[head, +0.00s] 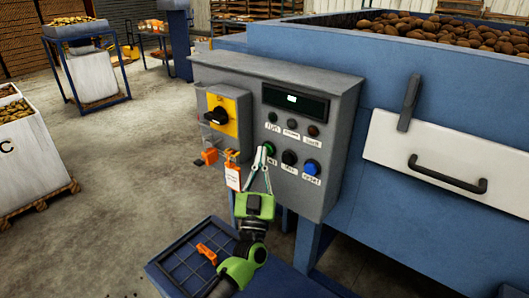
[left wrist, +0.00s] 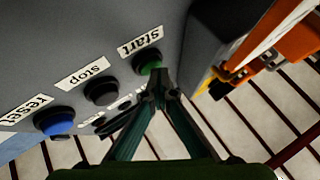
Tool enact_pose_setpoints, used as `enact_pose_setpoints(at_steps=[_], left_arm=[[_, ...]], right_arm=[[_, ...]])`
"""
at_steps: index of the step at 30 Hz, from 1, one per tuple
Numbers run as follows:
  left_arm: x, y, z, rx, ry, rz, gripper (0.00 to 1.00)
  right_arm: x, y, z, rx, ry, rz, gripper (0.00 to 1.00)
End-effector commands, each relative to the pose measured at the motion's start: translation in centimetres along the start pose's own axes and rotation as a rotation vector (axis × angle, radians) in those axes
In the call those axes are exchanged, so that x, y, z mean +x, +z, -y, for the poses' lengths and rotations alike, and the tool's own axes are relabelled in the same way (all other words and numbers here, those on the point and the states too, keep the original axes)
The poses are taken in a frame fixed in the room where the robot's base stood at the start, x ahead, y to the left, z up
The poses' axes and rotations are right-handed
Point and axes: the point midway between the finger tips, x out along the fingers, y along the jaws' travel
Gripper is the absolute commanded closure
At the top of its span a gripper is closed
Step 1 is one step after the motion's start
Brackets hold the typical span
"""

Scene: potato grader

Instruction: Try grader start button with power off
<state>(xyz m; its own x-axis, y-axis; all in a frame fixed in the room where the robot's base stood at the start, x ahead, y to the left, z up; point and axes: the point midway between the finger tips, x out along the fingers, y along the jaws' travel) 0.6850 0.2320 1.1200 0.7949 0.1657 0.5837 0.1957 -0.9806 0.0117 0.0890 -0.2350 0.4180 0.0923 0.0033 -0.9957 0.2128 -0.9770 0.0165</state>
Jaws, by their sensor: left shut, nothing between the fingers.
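The grey control box (head: 345,100) is on the blue grader (head: 375,95). Its green start button (head: 268,148) also shows in the left wrist view (left wrist: 150,66), under a "Start" label. My left gripper (head: 262,152) is shut and empty, its tips at the lower edge of the start button; I cannot tell whether they touch. The black stop button (head: 289,158) and blue reset button (head: 311,168) are to the right. The black rotary switch (head: 216,116) sits on a yellow plate at left. An orange lock with a white tag (head: 233,177) hangs below it. My right gripper is not in view.
A small dark display (head: 295,101) with a lit white patch and three lamps sits above the buttons. A blue tray (head: 175,265) with an orange item lies below. A white drawer with a black handle (head: 450,182) is at right. Open floor lies left.

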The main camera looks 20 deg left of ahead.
Motion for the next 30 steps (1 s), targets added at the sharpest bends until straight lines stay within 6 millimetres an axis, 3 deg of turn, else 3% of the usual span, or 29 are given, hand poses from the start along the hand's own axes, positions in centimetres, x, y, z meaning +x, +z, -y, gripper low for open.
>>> enact_pose_setpoints(at_steps=[25,30], left_arm=[[0.3,0.1,-0.3,-0.002,0.003,0.000,1.00],[-0.4,-0.5,0.2,-0.001,0.003,0.004,1.00]], right_arm=[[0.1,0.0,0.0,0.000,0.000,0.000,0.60],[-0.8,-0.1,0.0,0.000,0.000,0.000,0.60]])
